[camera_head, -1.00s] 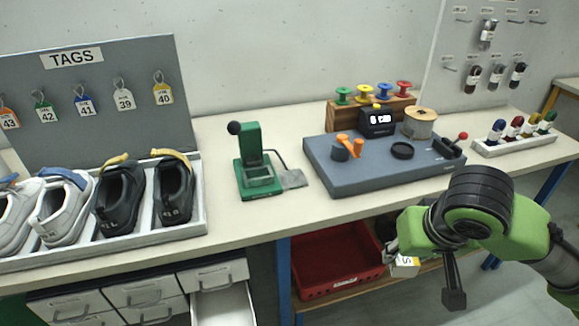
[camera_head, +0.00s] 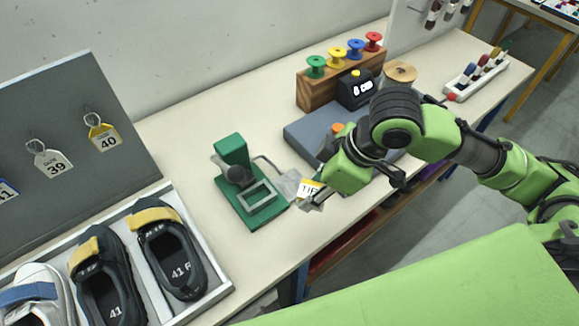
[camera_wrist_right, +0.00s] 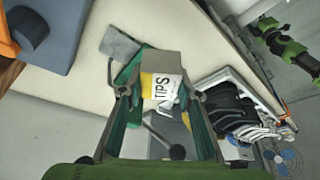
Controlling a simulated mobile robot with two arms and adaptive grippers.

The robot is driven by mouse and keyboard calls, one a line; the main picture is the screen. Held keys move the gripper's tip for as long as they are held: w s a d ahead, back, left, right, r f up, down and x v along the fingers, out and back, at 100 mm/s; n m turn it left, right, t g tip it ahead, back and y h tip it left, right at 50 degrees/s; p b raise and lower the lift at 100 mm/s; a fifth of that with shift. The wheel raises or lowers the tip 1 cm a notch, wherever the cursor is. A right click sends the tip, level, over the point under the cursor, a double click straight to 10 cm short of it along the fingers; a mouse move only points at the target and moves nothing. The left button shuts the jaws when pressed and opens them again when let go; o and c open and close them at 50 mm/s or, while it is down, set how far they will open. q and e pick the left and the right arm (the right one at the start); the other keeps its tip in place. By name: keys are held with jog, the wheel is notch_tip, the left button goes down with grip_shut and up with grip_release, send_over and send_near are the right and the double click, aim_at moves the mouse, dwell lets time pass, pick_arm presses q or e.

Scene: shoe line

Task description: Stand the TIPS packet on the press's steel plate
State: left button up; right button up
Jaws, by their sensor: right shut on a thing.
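The TIPS packet (camera_head: 309,188) is a small box with a yellow and white label. My right gripper (camera_head: 317,201) is shut on it, just right of the green press (camera_head: 240,190). In the right wrist view the TIPS packet (camera_wrist_right: 161,84) sits between the two fingers of my right gripper (camera_wrist_right: 160,98), its label upright in that picture. The grey steel plate (camera_head: 286,183) is at the press's right side, partly behind the packet; it also shows in the wrist view (camera_wrist_right: 119,43). I cannot tell whether packet and plate touch. My left gripper is not in view.
A shoe tray (camera_head: 215,292) is at lower left. The press has a black knob (camera_wrist_right: 177,152). The bench's front edge runs close below the gripper.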

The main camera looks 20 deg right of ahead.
jog(key=shift+s+a+r+n+g+p, duration=0.15)
jog(key=shift+s+r+n+g+p, duration=0.15)
jog(key=shift+s+r+n+p, duration=0.4)
jog(key=shift+w+n, duration=0.2)
jog(key=shift+n, duration=0.1)
jog(key=w+f+p, duration=0.1)
jog(key=w+f, duration=0.1)
jog(key=w, duration=0.2)
jog(key=w+f+p, duration=0.1)
jog(key=w+f, duration=0.2)
jog(key=w, duration=0.1)
jog(key=w+f, duration=0.3)
jog(key=w, duration=0.1)
jog(key=shift+w+f+p, duration=0.15)
jog(key=shift+f+p, duration=0.1)
jog(key=shift+p, duration=0.15)
jog(key=shift+w+f, duration=0.6)
jog(key=shift+f, duration=0.2)
notch_tip(320, 180, down, 2)
jog(key=shift+f+p, duration=0.1)
jog(key=shift+p, duration=0.75)
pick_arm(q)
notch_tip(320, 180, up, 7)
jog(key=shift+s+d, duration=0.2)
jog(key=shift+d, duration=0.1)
pick_arm(e)
jog(key=shift+f, duration=0.4)
